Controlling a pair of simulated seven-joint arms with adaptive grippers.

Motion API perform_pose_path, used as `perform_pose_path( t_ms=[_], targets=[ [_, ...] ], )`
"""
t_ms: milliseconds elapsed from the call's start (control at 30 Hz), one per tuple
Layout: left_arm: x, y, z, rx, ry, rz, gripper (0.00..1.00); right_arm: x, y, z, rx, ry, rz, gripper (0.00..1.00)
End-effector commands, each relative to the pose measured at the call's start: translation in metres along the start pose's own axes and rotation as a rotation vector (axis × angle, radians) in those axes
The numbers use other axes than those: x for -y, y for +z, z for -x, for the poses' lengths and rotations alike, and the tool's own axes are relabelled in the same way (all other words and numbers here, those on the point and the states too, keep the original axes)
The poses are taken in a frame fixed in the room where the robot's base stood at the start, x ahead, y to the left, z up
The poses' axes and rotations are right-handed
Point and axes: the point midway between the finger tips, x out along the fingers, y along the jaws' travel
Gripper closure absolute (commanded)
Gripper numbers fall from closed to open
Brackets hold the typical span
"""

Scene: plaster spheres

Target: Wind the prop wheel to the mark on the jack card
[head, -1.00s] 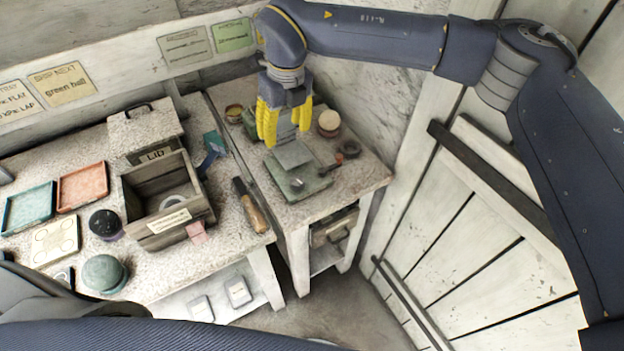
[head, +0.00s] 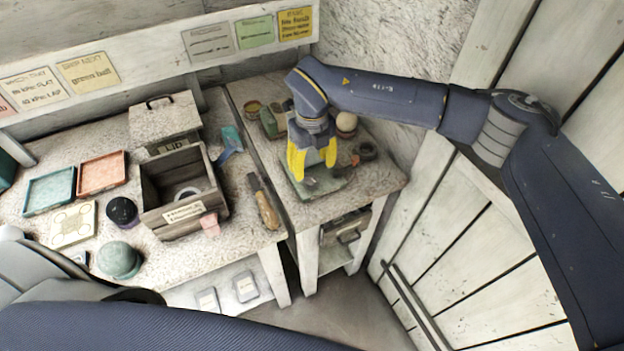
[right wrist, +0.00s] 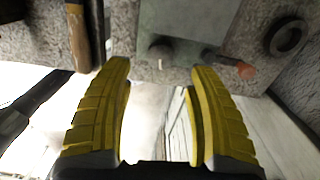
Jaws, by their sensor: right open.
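A grey-green jack with a flat base plate (head: 327,187) stands on the small right-hand bench. My right gripper (head: 313,166), with yellow fingers, hangs over its front part and hides much of it. In the right wrist view the gripper (right wrist: 160,82) is open and empty. Ahead of its fingertips are the jack's pale plate (right wrist: 185,22), a round grey knob (right wrist: 160,52) and a short handle with a red-orange end (right wrist: 245,70). I cannot tell which is the prop wheel, nor see a mark. A yellow card (head: 295,24) hangs on the wall, its text unreadable. My left gripper is out of view.
A wood-handled tool (head: 264,202) lies on the left bench, near a wooden box (head: 152,183). A plank wall (head: 470,255) closes off the right.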

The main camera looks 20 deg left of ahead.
Motion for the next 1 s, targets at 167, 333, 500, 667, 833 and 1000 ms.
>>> perform_pose_path(
  t_ms=[167, 333, 500, 667, 833, 1000],
  targets=[
    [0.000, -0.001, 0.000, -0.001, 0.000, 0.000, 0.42, -0.001, 0.000, -0.030, -0.002, 0.003, -0.001, 0.42],
    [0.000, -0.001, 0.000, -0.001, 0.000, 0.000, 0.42, -0.001, 0.000, -0.049, -0.001, 0.002, -0.001, 0.42],
    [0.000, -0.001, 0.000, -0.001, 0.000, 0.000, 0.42, 0.000, 0.000, -0.060, 0.000, 0.001, -0.001, 0.42],
    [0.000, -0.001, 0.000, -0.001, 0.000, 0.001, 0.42, 0.000, 0.000, -0.065, 0.000, 0.001, -0.001, 0.42],
    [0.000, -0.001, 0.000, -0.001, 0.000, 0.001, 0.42, 0.000, 0.000, -0.065, 0.000, 0.001, 0.000, 0.42],
    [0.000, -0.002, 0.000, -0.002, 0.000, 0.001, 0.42, 0.000, 0.000, -0.065, 0.000, 0.001, 0.000, 0.46]
  ],
)
